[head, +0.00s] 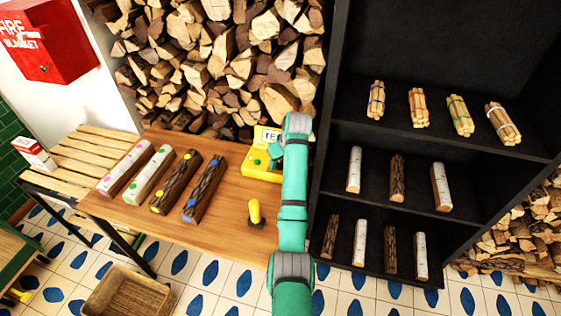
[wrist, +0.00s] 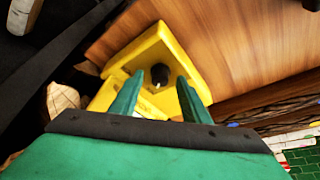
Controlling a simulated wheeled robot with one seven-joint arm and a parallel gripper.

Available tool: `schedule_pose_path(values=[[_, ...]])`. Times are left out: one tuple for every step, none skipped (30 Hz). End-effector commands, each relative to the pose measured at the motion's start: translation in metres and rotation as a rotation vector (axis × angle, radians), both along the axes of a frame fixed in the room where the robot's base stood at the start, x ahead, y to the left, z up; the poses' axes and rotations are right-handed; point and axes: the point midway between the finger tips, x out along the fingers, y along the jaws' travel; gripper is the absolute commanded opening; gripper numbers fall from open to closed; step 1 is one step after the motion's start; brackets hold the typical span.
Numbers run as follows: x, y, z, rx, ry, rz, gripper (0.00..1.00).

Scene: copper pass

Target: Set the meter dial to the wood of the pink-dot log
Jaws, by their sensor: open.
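The pink-dot log (head: 124,166) lies leftmost in a row of logs on the wooden table; its bark is white with dark marks, like birch. The yellow meter (head: 262,172) stands at the table's back right, with a partly hidden label on top. My arm covers its right side in the head view. In the wrist view the yellow meter (wrist: 165,45) fills the middle, and its dark dial knob (wrist: 160,75) sits between my fingertips. My gripper (wrist: 160,83) is open, its green fingers on either side of the knob. I cannot tell whether they touch it. The dial's setting is not readable.
Beside the pink-dot log lie a white green-dot log (head: 150,174), a brown yellow-dot log (head: 176,181) and a brown blue-dot log (head: 202,189). A yellow handled piece (head: 255,212) stands near the table's front edge. A black shelf (head: 331,150) rises close on the right.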

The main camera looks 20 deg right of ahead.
Motion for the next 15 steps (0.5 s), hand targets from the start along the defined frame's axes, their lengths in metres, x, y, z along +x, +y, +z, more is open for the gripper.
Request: schedule_pose_path(values=[[0.0000, 0.0000, -0.0001, 0.000, 0.000, 0.000, 0.42], [-0.0001, 0.0000, -0.0001, 0.000, 0.000, 0.000, 0.42], [-0.0001, 0.0000, 0.0000, 0.000, 0.000, 0.000, 0.42], [-0.0001, 0.0000, 0.0000, 0.000, 0.000, 0.000, 0.42], [-0.0001, 0.0000, 0.0000, 0.000, 0.000, 0.000, 0.42], [-0.0002, -0.0001, -0.0001, 0.000, 0.000, 0.000, 0.33], [-0.0002, -0.0001, 0.0000, 0.000, 0.000, 0.000, 0.26], [-0.0002, -0.0001, 0.0000, 0.000, 0.000, 0.000, 0.18], [-0.0002, -0.0001, 0.0000, 0.000, 0.000, 0.000, 0.09], [-0.0002, 0.0000, 0.0000, 0.000, 0.000, 0.000, 0.02], [-0.0003, 0.0000, 0.0001, 0.000, 0.000, 0.000, 0.02], [-0.0003, 0.0000, 0.0001, 0.000, 0.000, 0.000, 0.02], [-0.0003, 0.0000, 0.0001, 0.000, 0.000, 0.000, 0.02], [-0.0003, 0.0000, 0.0001, 0.000, 0.001, -0.001, 0.02], [-0.0003, 0.0000, 0.0001, 0.000, 0.001, -0.002, 0.02]])
